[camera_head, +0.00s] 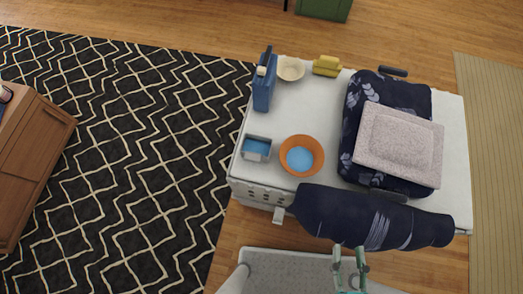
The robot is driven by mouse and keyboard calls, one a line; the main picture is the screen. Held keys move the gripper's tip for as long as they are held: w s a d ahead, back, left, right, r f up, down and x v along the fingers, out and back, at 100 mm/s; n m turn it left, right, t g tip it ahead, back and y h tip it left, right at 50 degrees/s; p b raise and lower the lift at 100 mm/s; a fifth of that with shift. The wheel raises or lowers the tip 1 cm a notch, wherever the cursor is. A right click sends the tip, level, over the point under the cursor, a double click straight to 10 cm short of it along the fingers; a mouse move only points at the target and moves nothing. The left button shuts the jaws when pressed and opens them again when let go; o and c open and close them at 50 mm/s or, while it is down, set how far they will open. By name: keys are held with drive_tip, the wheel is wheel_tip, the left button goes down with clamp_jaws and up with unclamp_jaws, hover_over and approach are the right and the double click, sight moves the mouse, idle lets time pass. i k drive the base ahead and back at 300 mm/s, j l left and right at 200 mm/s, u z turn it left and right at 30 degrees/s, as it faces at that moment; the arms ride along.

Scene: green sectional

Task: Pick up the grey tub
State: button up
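The grey tub (255,156) is a small box-shaped container with a blue inside. It sits upright near the left edge of a white-topped surface (315,108), left of an orange bowl (315,168). My gripper (349,249) is at the bottom, right of and nearer than the tub, well apart from it. Its two greenish fingers stand apart with a gap between them. Their tips are by the lower edge of a dark blue patterned bolster-like thing (375,217); I cannot tell whether they touch it.
A blue upright case (264,88), a beige bowl (290,69) and a yellow item (327,66) stand at the back. A dark patterned bag or cushion (390,92) and a grey cushion (400,143) fill the right side. A wooden cabinet (35,150) stands far left; the rug between is clear.

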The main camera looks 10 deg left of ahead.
sight(254, 148)
drive_tip(key=l+u, duration=0.2)
drive_tip(key=l, duration=0.2)
drive_tip(key=k+l+u, duration=0.2)
drive_tip(key=l, duration=0.15)
drive_tip(key=l+u, duration=0.2)
drive_tip(key=l, duration=0.2)
drive_tip(key=k+l+u, duration=0.35)
drive_tip(key=l+u, duration=0.3)
drive_tip(key=j, duration=0.1)
